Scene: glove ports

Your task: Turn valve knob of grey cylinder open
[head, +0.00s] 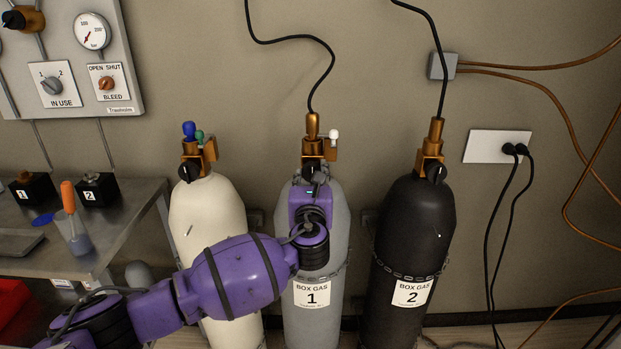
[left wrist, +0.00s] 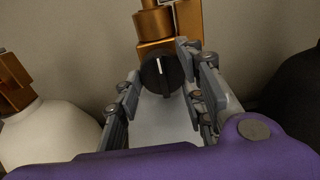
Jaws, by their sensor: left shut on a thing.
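The grey cylinder (head: 328,318), labelled BOX GAS 1, stands upright against the wall between a white and a black one. Its brass valve (head: 313,147) is on top. Its round black valve knob (left wrist: 161,72) faces the left wrist camera, with a white mark that looks about upright there. My left gripper (head: 311,172) is in front of the valve. In the left wrist view, the fingers of my left gripper (left wrist: 160,82) are on both sides of the knob and shut on it. In the head view, the gripper mostly hides the knob. My right gripper is not in view.
The white cylinder (head: 205,215) stands left and the black cylinder (head: 412,225) right, both close by. A hose (head: 327,70) rises from the grey cylinder's valve. A steel bench (head: 120,222) is at left, below a gauge panel (head: 75,55). Cables hang at right.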

